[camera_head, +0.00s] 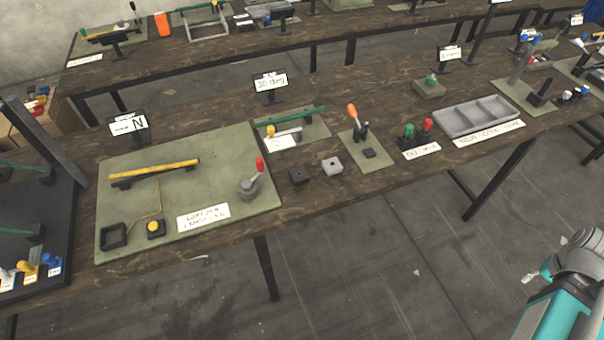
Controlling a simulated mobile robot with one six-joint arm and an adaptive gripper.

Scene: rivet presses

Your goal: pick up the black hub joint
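A small black block with a hole in its top (300,176) sits on the bare wood of the near workbench (350,207). It looks like the black hub joint. A similar light grey block (332,165) sits just to its right, with a small gap between them. Part of my arm, grey and teal, shows at the lower right, over the floor and well away from the block. My gripper's fingers are not in view.
Left of the block is a green mat (235,140) with a red-tipped lever (252,182). Behind it is a 30 deg sign (271,82). An orange-handled tool (353,117) stands to the right, then a grey tray (478,116). The floor in front is mostly clear.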

